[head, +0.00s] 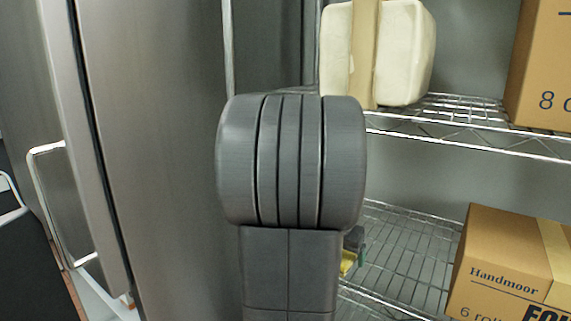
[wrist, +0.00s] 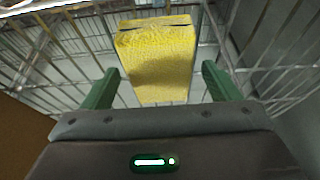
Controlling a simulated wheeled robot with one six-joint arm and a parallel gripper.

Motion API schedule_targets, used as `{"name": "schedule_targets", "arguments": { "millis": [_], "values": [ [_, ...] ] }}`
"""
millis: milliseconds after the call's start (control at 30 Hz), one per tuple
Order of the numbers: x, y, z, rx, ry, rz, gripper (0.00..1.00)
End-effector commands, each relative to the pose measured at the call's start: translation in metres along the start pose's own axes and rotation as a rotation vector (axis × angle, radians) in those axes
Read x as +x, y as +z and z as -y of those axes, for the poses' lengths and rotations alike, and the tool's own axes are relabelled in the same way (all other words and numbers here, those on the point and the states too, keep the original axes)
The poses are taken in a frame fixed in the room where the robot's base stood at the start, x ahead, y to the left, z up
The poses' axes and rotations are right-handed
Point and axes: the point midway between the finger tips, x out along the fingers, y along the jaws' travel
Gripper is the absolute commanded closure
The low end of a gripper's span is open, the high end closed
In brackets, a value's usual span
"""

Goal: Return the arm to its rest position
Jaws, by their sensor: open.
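My gripper (wrist: 158,88) shows in the wrist view with its two green fingers spread apart. A yellow textured block-like package (wrist: 158,62) stands ahead of the fingers and between them in the picture. I see no finger touching it, and how far off it is cannot be told exactly. In the head view, my grey arm fills the middle and hides most of the gripper. A small yellow patch (head: 347,262) shows beside my arm at the lower shelf.
A wire rack holds an upper shelf (head: 480,128) and a lower shelf (head: 395,250). A cream bundle (head: 405,50) and a cardboard box (head: 545,70) are on the upper shelf. Another box (head: 500,265) is on the lower one. A steel door (head: 150,150) stands at left.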

Motion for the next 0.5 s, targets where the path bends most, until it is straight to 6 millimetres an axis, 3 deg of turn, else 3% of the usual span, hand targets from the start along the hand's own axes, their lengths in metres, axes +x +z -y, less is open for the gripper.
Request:
{"name": "schedule_targets", "arguments": {
  "millis": [200,500],
  "values": [
    [-0.032,-0.003,0.001,0.0,-0.002,-0.005,0.17],
    [-0.05,-0.007,0.0,0.001,0.0,0.0,0.17]
  ]
}}
